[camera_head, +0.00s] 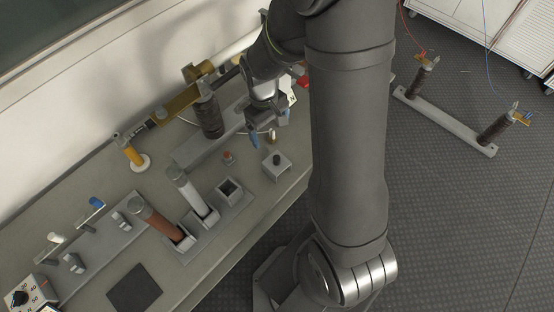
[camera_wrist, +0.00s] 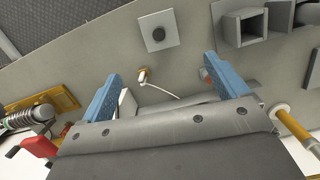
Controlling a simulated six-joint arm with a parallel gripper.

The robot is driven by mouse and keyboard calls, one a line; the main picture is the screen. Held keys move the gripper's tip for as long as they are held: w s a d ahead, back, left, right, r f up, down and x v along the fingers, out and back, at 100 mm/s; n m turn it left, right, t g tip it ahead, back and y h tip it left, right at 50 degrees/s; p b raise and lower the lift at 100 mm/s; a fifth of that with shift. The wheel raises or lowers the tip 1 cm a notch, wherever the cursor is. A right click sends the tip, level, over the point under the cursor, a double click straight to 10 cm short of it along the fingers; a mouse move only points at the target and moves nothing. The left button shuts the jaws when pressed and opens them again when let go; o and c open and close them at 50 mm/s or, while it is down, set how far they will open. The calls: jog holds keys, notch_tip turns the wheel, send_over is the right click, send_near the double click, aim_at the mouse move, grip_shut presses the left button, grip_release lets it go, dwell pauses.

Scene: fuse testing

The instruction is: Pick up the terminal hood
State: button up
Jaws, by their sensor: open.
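A square grey box-like cover with a black knob on top (camera_head: 284,172), which looks like the terminal hood, stands upright on the bench near its front edge. In the wrist view it shows at the top (camera_wrist: 168,42), beyond the fingertips and apart from them. My gripper (camera_head: 271,129) is above the bench, behind the hood in the head view. Its two blue fingers are spread and empty, and they also show in the wrist view (camera_wrist: 163,69). My arm covers the bench to the right of the hood.
A small brass fitting with a white wire (camera_wrist: 142,76) and an orange-red piece (camera_head: 228,158) stand near the hood. A slotted grey holder (camera_head: 215,222) with a white and a brown fuse is to its left. A dark insulator (camera_head: 209,118) stands behind.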

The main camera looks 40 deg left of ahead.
aim_at(277, 163)
jog(key=f, duration=0.5)
jog(key=d+f, duration=0.1)
jog(key=f, duration=0.5)
jog(key=d+f, duration=0.1)
jog(key=f, duration=0.5)
jog(key=shift+d, duration=0.2)
jog(key=c, duration=1.1)
